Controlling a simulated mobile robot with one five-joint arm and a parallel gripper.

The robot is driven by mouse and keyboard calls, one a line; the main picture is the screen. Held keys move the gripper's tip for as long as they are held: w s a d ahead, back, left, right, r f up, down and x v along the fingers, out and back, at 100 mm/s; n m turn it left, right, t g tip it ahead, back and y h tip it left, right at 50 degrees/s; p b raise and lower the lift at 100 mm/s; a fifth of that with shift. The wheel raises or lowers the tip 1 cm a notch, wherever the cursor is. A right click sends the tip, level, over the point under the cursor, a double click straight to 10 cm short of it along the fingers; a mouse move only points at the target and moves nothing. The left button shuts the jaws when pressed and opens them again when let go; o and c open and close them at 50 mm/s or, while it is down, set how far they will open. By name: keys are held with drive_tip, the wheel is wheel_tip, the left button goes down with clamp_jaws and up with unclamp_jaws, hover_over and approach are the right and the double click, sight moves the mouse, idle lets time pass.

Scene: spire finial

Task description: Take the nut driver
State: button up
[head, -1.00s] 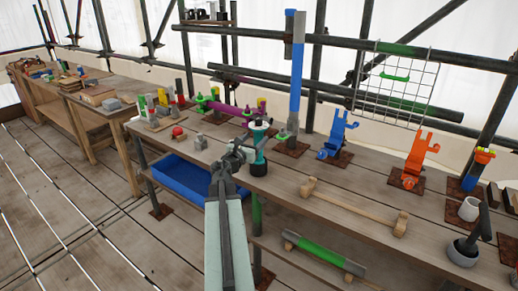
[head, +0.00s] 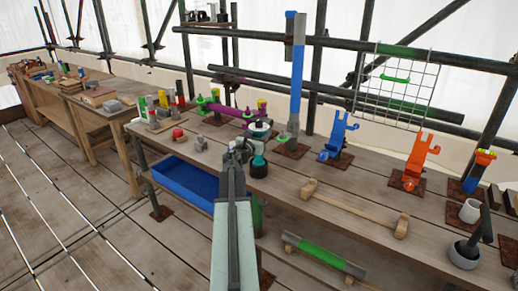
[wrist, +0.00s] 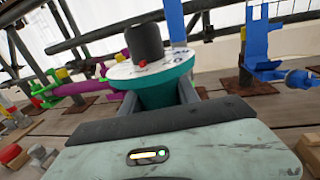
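A teal, tapering body with a white round plate and a dark knob on top stands on the workbench (head: 345,215). It may be the nut driver (head: 259,161); I cannot tell for sure. It also fills the middle of the wrist view (wrist: 165,87), upright, with a small red mark on its plate. My gripper (head: 241,150) is right at it. In the wrist view its two fingers (wrist: 158,98) are spread, one along each side of the teal body. I cannot tell whether they touch it. Its lower end is hidden behind my gripper.
A grey-and-blue post (head: 297,80), a blue bracket (head: 338,135) and an orange bracket (head: 415,160) stand behind and to the right. A magenta bar with green clamps (head: 225,111) lies close behind. A wooden bar (head: 350,207) lies right. A blue tray (head: 185,183) sits below.

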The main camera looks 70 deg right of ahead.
clamp_jaws()
